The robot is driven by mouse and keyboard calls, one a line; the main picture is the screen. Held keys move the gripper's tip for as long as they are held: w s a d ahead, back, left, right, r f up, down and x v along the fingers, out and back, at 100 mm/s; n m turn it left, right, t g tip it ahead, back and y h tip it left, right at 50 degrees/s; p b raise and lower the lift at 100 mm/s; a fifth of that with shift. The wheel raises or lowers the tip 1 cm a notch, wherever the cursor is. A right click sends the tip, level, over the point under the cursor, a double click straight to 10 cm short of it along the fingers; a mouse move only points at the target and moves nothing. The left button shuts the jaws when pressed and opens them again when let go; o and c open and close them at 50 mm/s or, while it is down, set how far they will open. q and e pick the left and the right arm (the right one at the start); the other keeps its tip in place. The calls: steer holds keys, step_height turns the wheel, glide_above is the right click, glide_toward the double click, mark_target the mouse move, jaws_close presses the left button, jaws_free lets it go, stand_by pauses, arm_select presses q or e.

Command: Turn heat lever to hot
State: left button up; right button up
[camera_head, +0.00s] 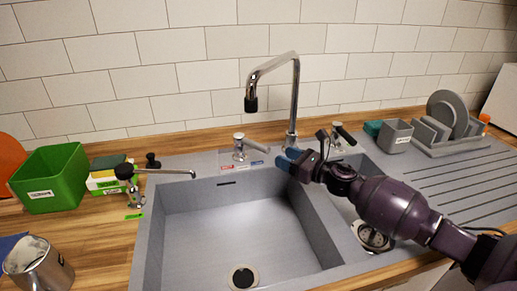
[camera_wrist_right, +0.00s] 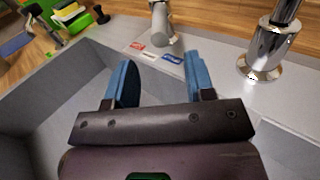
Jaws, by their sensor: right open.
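The heat lever (camera_head: 240,150) is a chrome fitting on the back rim of the grey sink, left of the faucet (camera_head: 291,110). Labels in red and blue lie in front of it. In the right wrist view the lever (camera_wrist_right: 162,25) points toward me, beyond the gap between my fingers, with the red label (camera_wrist_right: 138,46) left and the blue label (camera_wrist_right: 172,58) right. My right gripper (camera_head: 289,159) has blue fingers and is open and empty. It is over the sink's back edge, right of the lever and apart from it. My left gripper is not in view.
The faucet base (camera_wrist_right: 264,52) stands close right of my right fingers. A soap dispenser (camera_head: 135,185) and green box (camera_head: 50,178) are at the left. A metal cup (camera_head: 38,268) stands at front left. A dish rack (camera_head: 450,135) is at right. The sink basin (camera_head: 240,225) is empty.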

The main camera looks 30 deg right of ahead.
mark_target(269, 150)
steer(key=x, duration=0.9)
steer(key=shift+w+a, duration=0.15)
steer(key=shift+w, duration=0.05)
steer(key=shift+c, duration=0.3)
jaws_close()
